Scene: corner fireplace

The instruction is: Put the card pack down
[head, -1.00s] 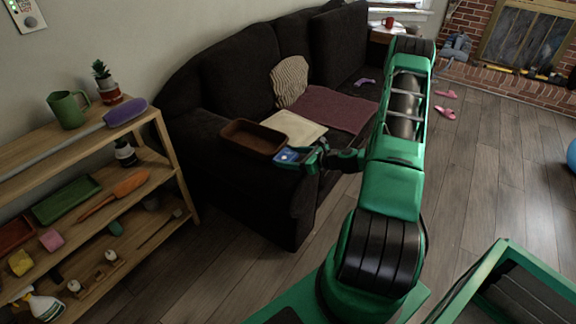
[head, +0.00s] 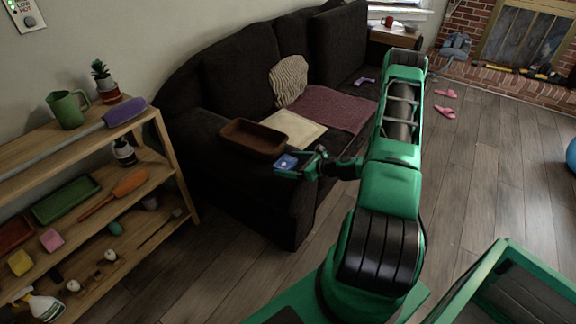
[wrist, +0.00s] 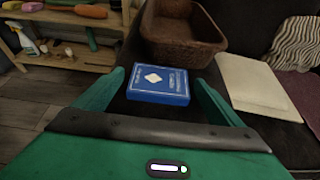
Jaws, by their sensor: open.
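The card pack (head: 286,162) is a small blue box with a white diamond on its face. It lies flat on the dark sofa arm (head: 280,196), in front of the brown tray; the wrist view shows it (wrist: 158,84) face up. My gripper (head: 294,168) is open, with one green finger on each side of the pack. In the wrist view, the fingers (wrist: 159,77) show narrow gaps to the pack's sides. Whether the pack's underside fully touches the sofa is hidden.
A brown tray (head: 230,139) stands right behind the pack. A cream folder (head: 308,133), a maroon blanket (head: 338,104) and a beige cushion (head: 289,80) are on the sofa. A wooden shelf (head: 182,176) with several items stands at left. The floor (head: 480,160) at right is mostly clear.

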